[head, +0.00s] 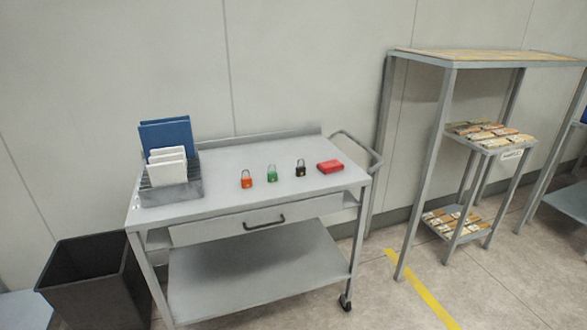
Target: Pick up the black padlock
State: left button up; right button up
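The black padlock (300,169) stands on the top of a grey metal cart (225,202), right of the middle. It is the rightmost of three padlocks in a row. The green padlock (271,174) is to its left, and the red padlock (246,179) is further left. A flat red case (330,166) lies just right of the black padlock, apart from it. Neither of my grippers shows in the head view.
A grey file holder (172,192) with blue and white folders stands on the cart's left end. The cart has a drawer with a dark handle (264,223) and a lower shelf (255,270). A dark bin (95,285) stands at left, a shelf rack (447,100) at right.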

aim_at(300, 171)
jog(key=i+j+u, duration=0.2)
jog(key=i, duration=0.3)
jog(key=i+u, duration=0.25)
jog(key=i, duration=0.25)
